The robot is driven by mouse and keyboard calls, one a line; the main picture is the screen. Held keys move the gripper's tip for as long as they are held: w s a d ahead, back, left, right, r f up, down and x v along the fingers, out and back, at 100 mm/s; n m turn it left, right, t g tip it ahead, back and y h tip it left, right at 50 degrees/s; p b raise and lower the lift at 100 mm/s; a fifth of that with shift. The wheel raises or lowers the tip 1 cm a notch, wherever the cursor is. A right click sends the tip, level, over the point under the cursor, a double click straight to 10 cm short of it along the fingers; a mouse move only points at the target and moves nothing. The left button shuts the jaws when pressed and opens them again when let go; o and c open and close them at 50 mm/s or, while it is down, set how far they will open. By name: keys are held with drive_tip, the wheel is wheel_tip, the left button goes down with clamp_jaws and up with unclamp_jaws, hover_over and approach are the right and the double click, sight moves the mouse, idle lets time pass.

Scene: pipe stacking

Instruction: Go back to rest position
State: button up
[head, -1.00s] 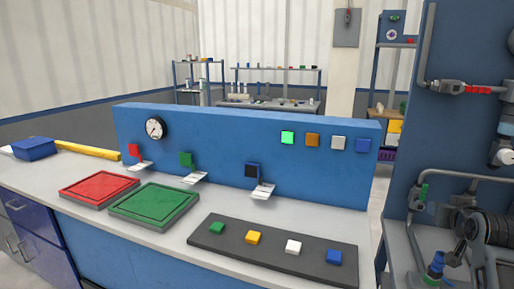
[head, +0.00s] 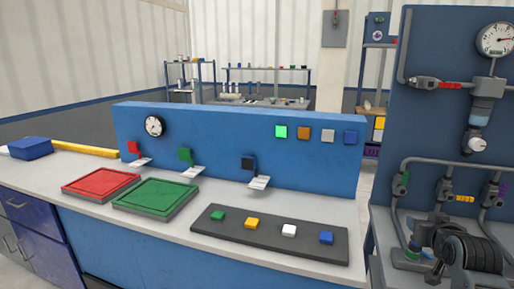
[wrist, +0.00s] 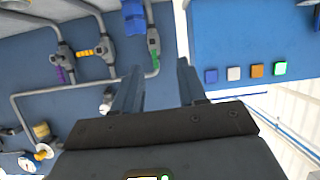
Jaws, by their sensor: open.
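My gripper (wrist: 158,88) shows in the wrist view with its two fingers apart and nothing between them. It points toward the blue pipe panel (wrist: 85,90) and the end of the workbench, and touches nothing that I can see. In the head view the workbench (head: 190,222) carries a red tray (head: 100,183), a green tray (head: 155,197) and a dark strip (head: 270,235) with green, yellow, white and blue buttons.
A blue back panel (head: 230,150) with a gauge (head: 153,126) and a row of lit squares stands behind the bench. A blue panel with pipes and valves (head: 450,130) stands at right. A blue bin (head: 31,148) sits at far left. Shelves (head: 265,85) stand far behind.

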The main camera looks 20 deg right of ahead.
drive_tip(key=s+a+f+n+t+y, duration=0.15)
drive_tip(key=s+a+f, duration=0.35)
drive_tip(key=s+a, duration=0.55)
drive_tip(key=s+a+f+n+t+y, duration=0.1)
drive_tip(key=s+a+f+n+y, duration=0.1)
drive_tip(key=s+a+f, duration=0.65)
drive_tip(key=s+a+r+n+y, duration=0.1)
drive_tip(key=s+a+r+y, duration=0.1)
drive_tip(key=s+a+r, duration=0.4)
drive_tip(key=s+a+r+n+y, duration=0.1)
drive_tip(key=s+a+r, duration=0.5)
drive_tip(key=s, duration=0.9)
drive_tip(key=a+t+y, duration=0.1)
drive_tip(key=a, duration=0.1)
drive_tip(key=shift+s+a+r+n, duration=0.25)
drive_tip(key=shift+a+r+n, duration=0.1)
drive_tip(key=shift+a, duration=0.05)
